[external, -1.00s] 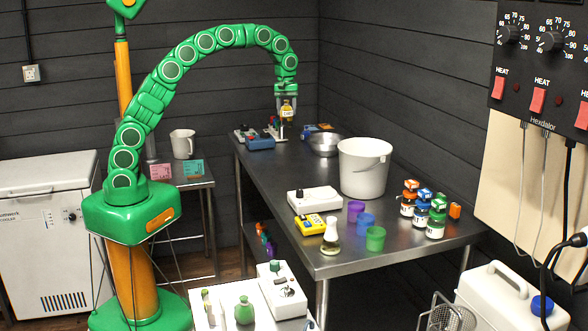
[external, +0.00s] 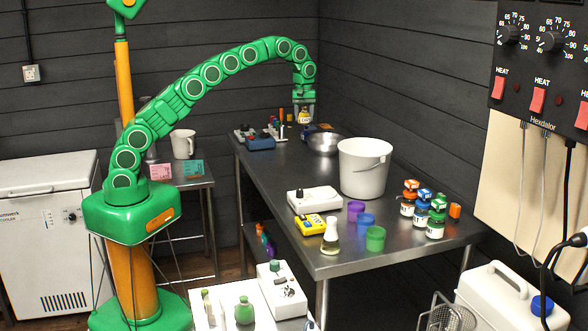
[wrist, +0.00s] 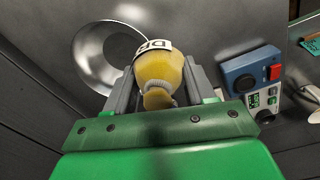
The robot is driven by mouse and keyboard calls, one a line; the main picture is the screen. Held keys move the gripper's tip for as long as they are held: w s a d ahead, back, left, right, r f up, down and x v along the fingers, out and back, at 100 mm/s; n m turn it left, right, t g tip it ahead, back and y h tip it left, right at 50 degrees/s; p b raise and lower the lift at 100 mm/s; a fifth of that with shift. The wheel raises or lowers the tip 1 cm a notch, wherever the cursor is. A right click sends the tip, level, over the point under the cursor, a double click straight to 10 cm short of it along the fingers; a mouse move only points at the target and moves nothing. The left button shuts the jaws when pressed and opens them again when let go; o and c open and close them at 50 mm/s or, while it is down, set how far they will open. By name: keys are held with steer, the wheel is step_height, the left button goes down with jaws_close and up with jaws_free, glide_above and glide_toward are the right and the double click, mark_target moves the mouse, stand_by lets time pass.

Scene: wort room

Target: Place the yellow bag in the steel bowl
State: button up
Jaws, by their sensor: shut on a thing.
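My gripper (external: 305,117) is shut on the yellow bag (external: 304,115) and holds it in the air above the far end of the steel table. In the wrist view the yellow bag (wrist: 158,70) sits between the two grey fingers, with a white label with dark letters at its far end. The steel bowl (external: 325,145) stands on the table below the bag and a little to its right. In the wrist view the steel bowl (wrist: 95,58) lies beyond the bag to the upper left, partly hidden by the gripper and bag.
A blue device (external: 260,143) with a red switch stands left of the bowl. A tall white bucket (external: 364,170) stands in front of the bowl on the right. A white instrument (external: 315,200), cups and several bottles occupy the near table end.

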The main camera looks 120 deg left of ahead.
steer(key=w+a+f, duration=0.2)
steer(key=a+f, duration=0.1)
steer(key=f, duration=0.2)
steer(key=shift+w+a, duration=0.15)
steer(key=shift+a, duration=0.1)
steer(key=shift+f, duration=0.1)
steer(key=shift+w+a+f, duration=0.1)
steer(key=shift+a+f, duration=0.05)
steer(key=shift+f, duration=0.8)
steer(key=shift+w+a+f, duration=0.1)
steer(key=shift+f, duration=0.8)
steer(key=o, duration=1.1)
steer(key=shift+o, duration=0.2)
steer(key=shift+r, duration=0.15)
step_height(320, 180, up, 7)
steer(key=shift+r, duration=0.15)
